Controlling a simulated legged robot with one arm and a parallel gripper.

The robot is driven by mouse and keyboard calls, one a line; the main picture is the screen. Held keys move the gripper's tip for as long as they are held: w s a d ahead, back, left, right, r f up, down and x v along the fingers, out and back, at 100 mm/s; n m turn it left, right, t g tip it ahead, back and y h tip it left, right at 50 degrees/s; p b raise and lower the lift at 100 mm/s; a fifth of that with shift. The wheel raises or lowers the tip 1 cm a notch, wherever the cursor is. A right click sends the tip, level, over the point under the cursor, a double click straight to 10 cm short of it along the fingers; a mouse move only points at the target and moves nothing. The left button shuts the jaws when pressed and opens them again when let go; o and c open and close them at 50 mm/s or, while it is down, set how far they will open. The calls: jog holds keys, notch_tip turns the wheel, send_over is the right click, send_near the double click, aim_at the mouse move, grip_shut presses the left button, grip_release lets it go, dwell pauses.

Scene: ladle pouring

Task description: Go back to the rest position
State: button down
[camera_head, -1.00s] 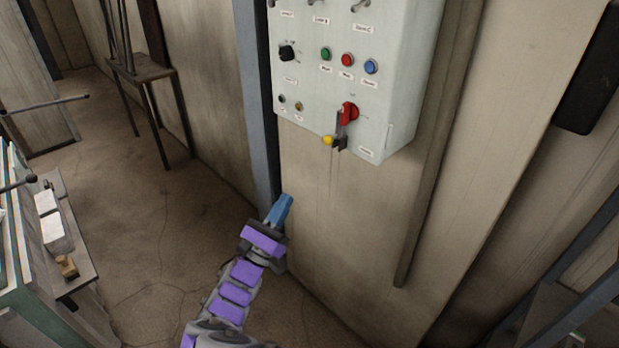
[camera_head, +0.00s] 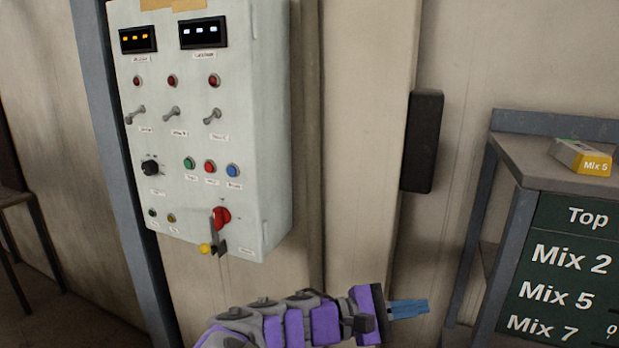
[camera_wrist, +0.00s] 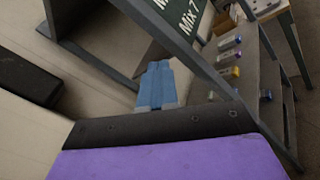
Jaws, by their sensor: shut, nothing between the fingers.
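My gripper (camera_head: 408,309) has blue fingers that are shut and empty. It shows at the bottom of the head view, pointing right, below and to the right of the control box (camera_head: 270,150). It is apart from the box and in front of the wall. In the wrist view the shut fingers (camera_wrist: 156,85) point toward the dark metal frame of a table.
A table (camera_head: 540,160) with a yellow-white Mix 5 box (camera_head: 581,158) and a dark menu board (camera_head: 560,270) stands at the right.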

jog(key=s+d+f+m+g+y, duration=0.3)
jog(key=s+d+f+m+y, duration=0.1)
jog(key=s, duration=0.4)
jog(key=s+d+f+m+g+y, duration=0.3)
jog(key=s+d+f+y, duration=0.15)
jog(key=s, duration=0.45)
jog(key=s+a+f+m+t+y+b, duration=0.1)
jog(key=s+a+f+m+y, duration=0.4)
jog(key=s+a+y, duration=0.4)
jog(key=s+a+f, duration=0.1)
jog(key=s+a, duration=0.1)
jog(key=a, duration=0.1)
jog(key=shift+t, duration=0.3)
jog(key=shift+f+y, duration=0.1)
jog(key=shift+y, duration=0.15)
